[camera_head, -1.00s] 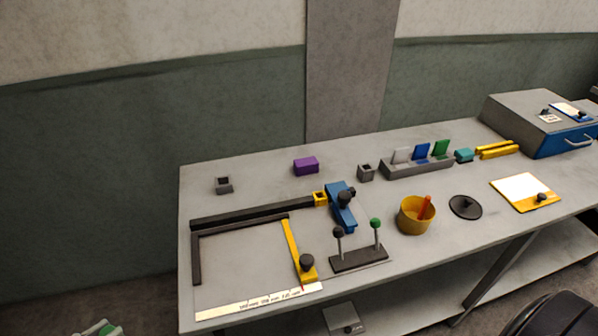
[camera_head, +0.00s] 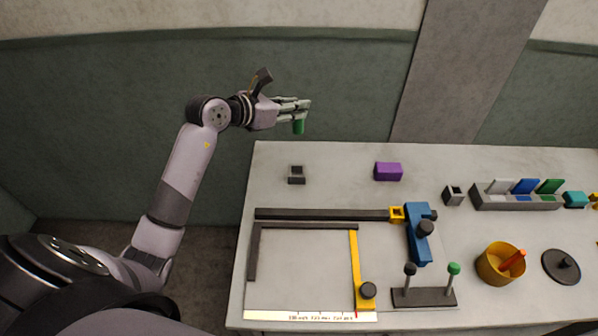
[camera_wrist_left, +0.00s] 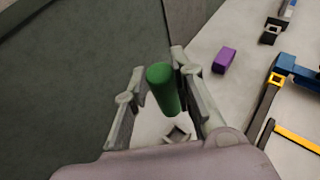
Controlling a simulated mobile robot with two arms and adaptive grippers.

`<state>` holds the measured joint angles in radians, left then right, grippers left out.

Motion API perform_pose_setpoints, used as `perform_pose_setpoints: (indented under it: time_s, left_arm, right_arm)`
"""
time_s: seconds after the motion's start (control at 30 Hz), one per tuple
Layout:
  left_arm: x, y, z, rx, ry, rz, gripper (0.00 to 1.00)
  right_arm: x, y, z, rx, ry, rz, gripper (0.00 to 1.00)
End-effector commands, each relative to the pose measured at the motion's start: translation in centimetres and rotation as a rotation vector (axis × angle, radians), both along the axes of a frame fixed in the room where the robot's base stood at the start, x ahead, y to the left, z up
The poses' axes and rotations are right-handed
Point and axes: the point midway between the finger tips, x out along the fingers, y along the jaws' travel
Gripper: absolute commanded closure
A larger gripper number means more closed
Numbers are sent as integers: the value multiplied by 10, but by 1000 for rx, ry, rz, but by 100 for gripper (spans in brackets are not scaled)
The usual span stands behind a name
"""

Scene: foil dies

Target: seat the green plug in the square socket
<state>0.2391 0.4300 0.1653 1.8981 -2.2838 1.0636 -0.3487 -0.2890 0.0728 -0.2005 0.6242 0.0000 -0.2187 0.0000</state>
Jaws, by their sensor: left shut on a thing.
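My left gripper (camera_head: 302,108) is shut on the green plug (camera_head: 299,127), a green cylinder hanging below its fingers in the air behind the table's back left edge. In the left wrist view the plug (camera_wrist_left: 163,90) sits between the fingers. A small grey block with an opening (camera_head: 297,175) stands on the table at the back left. It shows partly behind the plug in the left wrist view (camera_wrist_left: 178,134). A second grey block with a dark hole (camera_head: 453,195) stands farther right. I cannot tell which hole is square. My right gripper is out of view.
A purple block (camera_head: 388,171) stands between the two grey blocks. A dark bar (camera_head: 320,214), a blue clamp (camera_head: 418,245) and a stand with two knobbed posts (camera_head: 424,297) lie in front. A slotted rack (camera_head: 515,202) and a yellow cup (camera_head: 497,265) are at right.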

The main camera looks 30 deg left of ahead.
Motion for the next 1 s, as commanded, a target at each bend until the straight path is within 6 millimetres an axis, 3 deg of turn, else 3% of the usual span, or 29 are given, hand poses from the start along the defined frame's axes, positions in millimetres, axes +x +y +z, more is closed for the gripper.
perform_pose_setpoints:
  time_s: [0.07, 0.17, 0.3, 0.6, 0.73, 1.0]
  left_arm:
    - [7, 5, 5, -1, 2, 22, 100]
    - [9, 7, -7, -5, 9, 31, 100]
    - [8, 6, -42, -7, 12, 31, 100]
    - [8, 7, -122, -6, 9, 32, 100]
    - [8, 7, -145, -3, 6, 31, 100]
    - [8, 7, -172, -4, 6, 31, 100]
  right_arm:
    - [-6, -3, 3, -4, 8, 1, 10]
    - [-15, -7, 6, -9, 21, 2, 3]
    - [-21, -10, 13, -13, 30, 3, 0]
    - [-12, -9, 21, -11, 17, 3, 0]
    - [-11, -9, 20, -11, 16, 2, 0]
    - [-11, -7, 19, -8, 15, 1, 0]
